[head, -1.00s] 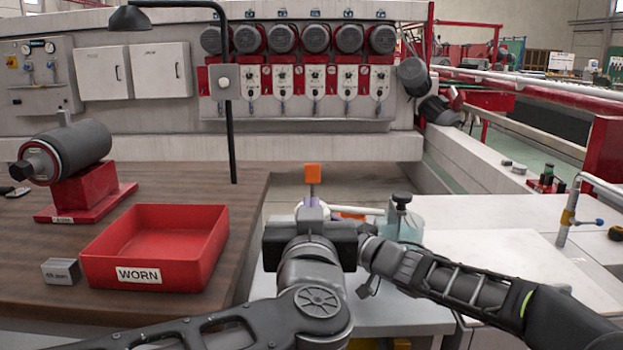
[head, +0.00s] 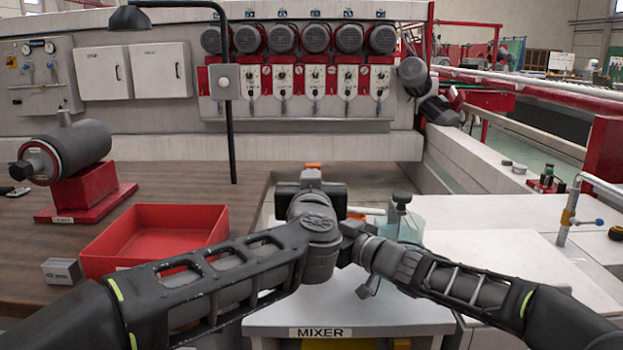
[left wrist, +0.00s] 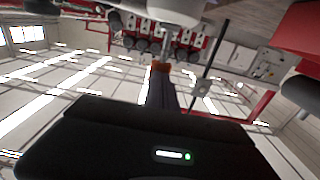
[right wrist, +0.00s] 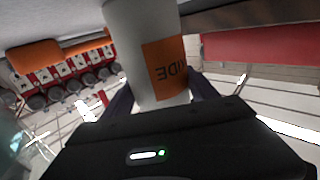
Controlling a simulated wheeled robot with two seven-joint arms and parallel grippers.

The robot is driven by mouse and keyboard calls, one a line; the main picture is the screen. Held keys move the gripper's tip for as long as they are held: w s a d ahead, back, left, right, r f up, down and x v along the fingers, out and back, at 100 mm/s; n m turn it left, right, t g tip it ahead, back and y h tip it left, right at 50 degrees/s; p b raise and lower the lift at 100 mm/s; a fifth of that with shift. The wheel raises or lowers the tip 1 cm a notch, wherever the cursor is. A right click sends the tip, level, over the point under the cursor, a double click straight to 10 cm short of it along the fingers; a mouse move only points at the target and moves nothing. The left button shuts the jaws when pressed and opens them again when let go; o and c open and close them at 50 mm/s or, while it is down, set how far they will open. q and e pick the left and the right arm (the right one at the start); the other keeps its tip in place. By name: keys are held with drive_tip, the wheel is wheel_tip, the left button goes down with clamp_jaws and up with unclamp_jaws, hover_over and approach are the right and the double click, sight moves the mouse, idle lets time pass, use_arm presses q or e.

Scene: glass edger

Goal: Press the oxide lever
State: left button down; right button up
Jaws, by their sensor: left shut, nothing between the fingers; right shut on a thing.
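The orange lever end (head: 312,165) just shows over the top of my left gripper (head: 311,184) in the head view. In the left wrist view an orange block (left wrist: 161,66) lies right at the tips of my shut, empty left fingers (left wrist: 161,88); I cannot tell whether they touch. In the right wrist view my right gripper (right wrist: 160,98) is shut on a white cylinder (right wrist: 133,40) with an orange label (right wrist: 165,70) reading "IDE", upside down. My left arm hides the right gripper's fingers in the head view.
A red tray (head: 110,250) and a roller on a red stand (head: 85,195) are on the wooden bench at left. A bottle with a dark cap (head: 402,200) stands right of my grippers. The table labelled MIXER (head: 350,318) is below. The white surface at right is mostly clear.

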use_arm(q)
drive_tip(key=shift+w+r, duration=0.35)
drive_tip(key=shift+w, duration=0.45)
drive_tip(key=shift+s, duration=0.1)
drive_tip(key=s+r, duration=0.2)
drive_tip(key=s, duration=1.1)
drive_tip(key=shift+s+r, duration=0.3)
drive_tip(key=shift+r, duration=0.1)
use_arm(e)
drive_tip(key=o, duration=1.4)
drive_tip(key=shift+d, duration=0.1)
